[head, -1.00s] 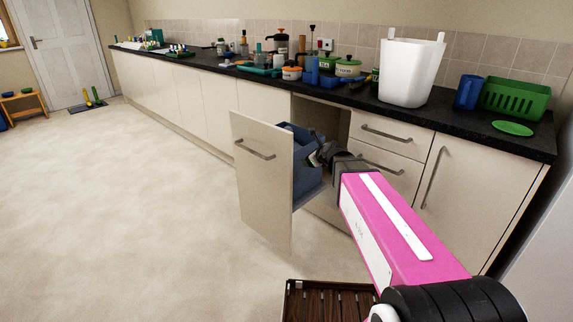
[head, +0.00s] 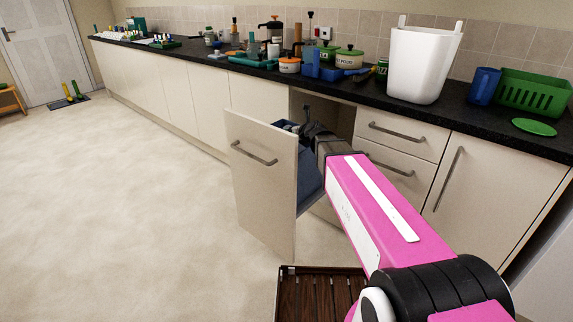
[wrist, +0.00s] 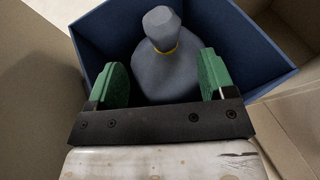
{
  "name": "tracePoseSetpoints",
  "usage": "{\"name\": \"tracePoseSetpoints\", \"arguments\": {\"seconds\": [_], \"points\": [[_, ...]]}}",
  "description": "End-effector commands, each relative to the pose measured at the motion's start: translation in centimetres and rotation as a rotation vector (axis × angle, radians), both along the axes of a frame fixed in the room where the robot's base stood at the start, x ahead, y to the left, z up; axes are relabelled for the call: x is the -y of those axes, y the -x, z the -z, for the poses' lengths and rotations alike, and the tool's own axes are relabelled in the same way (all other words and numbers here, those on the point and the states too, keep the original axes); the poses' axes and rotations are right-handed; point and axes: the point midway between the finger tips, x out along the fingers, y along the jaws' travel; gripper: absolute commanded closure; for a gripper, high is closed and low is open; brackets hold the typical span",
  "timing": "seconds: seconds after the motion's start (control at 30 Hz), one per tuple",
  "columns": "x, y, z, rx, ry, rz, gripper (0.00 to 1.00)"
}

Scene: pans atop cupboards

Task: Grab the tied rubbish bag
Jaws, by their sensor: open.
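The tied rubbish bag (wrist: 166,70) is grey, with a yellow tie round its neck and a knotted top. It sits in a blue bin (wrist: 262,62), which also shows in the head view (head: 309,180) inside the pulled-out cupboard drawer (head: 262,185). My gripper (wrist: 166,80) is open, with one green pad on each side of the bag. I cannot tell whether the pads touch it. The lower part of the bag is hidden behind the gripper's dark bar. In the head view my gripper (head: 310,132) is at the drawer opening and the bag is not clear.
The black worktop (head: 440,120) holds a white bin (head: 420,62), a blue jug (head: 484,86), a green basket (head: 535,93) and several pots. A brown slatted item (head: 318,290) lies on the floor near me. The floor to the left is clear.

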Motion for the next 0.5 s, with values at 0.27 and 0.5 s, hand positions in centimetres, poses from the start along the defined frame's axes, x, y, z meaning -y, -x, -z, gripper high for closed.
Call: {"name": "tracePoseSetpoints", "arguments": {"seconds": [0.27, 0.5], "points": [[-1.8, -3.6, 1.5, 0.001, 0.002, -0.001, 0.24], [-2.3, -4.8, 2.2, 0.001, 0.002, -0.001, 0.24]]}}
